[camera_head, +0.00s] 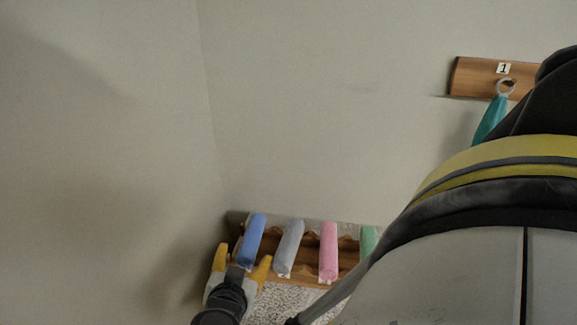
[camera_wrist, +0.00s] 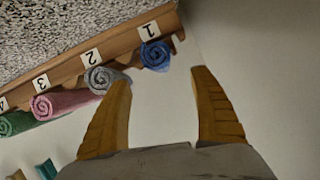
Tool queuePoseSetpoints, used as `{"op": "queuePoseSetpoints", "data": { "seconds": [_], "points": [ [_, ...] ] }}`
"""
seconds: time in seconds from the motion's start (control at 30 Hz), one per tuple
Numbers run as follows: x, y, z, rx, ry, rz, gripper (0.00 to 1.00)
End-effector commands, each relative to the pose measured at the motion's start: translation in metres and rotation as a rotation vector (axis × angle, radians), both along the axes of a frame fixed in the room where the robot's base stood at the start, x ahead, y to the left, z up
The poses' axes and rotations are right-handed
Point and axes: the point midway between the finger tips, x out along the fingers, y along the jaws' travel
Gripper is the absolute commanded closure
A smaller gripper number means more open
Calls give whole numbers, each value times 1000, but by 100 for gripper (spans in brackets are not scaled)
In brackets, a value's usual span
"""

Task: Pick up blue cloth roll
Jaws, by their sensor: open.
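The blue cloth roll (camera_head: 252,238) lies at the left end of a wooden rack in the head view. In the wrist view the end of the blue roll (camera_wrist: 155,56) shows as a spiral beside the label 1. My gripper (camera_head: 242,262) is open, its yellow fingers at the near end of the blue roll in the head view. In the wrist view my gripper (camera_wrist: 160,80) has its two fingers spread wide, with the blue roll beyond the tips and nothing between them. I cannot tell whether a finger touches the roll.
The wooden rack (camera_wrist: 123,44) also holds a grey roll (camera_head: 289,247), a pink roll (camera_head: 328,250) and a green roll (camera_head: 369,241). The wall is close at the left. A wooden hook board (camera_head: 475,78) with a teal cloth (camera_head: 490,121) is at upper right.

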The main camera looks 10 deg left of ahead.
Motion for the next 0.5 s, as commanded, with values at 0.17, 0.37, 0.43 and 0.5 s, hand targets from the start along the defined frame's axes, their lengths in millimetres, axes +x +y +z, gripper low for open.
{"op": "queuePoseSetpoints", "data": {
  "seconds": [0.17,0.37,0.43,0.5],
  "points": [
    [25,0,-11,0,0,-5,27],
    [48,2,-20,0,2,-3,27],
    [53,3,-21,0,1,-2,27],
    [60,3,-24,0,1,-3,27]
  ]
}}
